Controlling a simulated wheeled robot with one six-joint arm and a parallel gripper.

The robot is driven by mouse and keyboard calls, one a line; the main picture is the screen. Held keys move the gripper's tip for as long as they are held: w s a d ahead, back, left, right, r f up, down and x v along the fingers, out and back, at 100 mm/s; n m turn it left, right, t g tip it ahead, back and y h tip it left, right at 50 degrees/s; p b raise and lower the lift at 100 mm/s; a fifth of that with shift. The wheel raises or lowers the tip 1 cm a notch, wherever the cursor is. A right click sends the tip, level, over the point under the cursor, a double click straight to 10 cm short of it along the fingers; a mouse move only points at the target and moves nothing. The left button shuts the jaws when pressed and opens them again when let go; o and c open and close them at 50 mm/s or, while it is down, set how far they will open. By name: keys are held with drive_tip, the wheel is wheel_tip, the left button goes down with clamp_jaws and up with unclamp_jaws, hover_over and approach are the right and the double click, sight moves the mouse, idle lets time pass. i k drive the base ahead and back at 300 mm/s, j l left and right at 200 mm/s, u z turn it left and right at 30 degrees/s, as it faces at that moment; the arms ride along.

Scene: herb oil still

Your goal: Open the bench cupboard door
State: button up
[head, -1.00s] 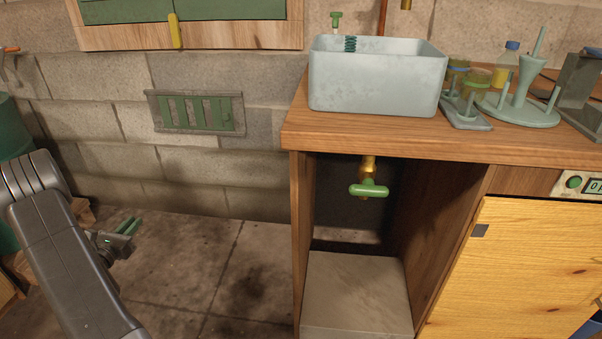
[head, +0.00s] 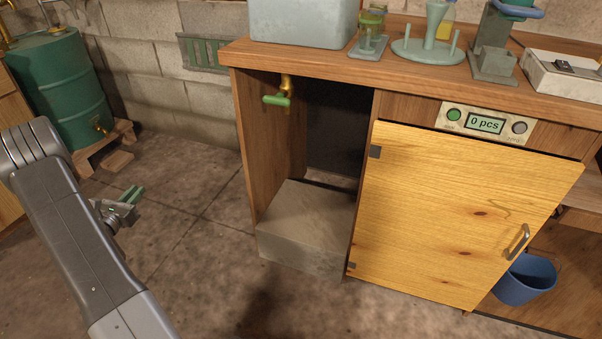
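The bench cupboard door (head: 440,215) is a yellow knotty wood panel under the bench in the head view. Dark hinges show at its left edge, and a grey metal bar handle (head: 517,242) sits near its right edge. A thin dark gap runs along its top edge; I cannot tell whether it is fully closed or slightly ajar. My gripper (head: 131,198), with green fingertips, is at the left, well away from the door and touching nothing visible. It is small in view, and its finger spacing is unclear.
A blue bucket (head: 526,279) is close by the door's handle side. Left of the door is an open bay with a grey block (head: 305,225) and a green-handled tap (head: 278,98). A green drum (head: 62,85) stands at far left. Floor before the bench looks clear.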

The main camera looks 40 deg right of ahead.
sight(441, 217)
drive_tip(key=k+z, duration=0.35)
drive_tip(key=k+l+z, duration=0.15)
drive_tip(key=k+z, duration=0.25)
drive_tip(key=k+l+z, duration=0.2)
drive_tip(key=z, duration=0.15)
drive_tip(key=l+z, duration=0.1)
drive_tip(key=z, duration=0.25)
drive_tip(key=i+z, duration=0.1)
drive_tip(key=z, duration=0.3)
drive_tip(key=i+l+z, duration=0.1)
drive_tip(key=z, duration=0.25)
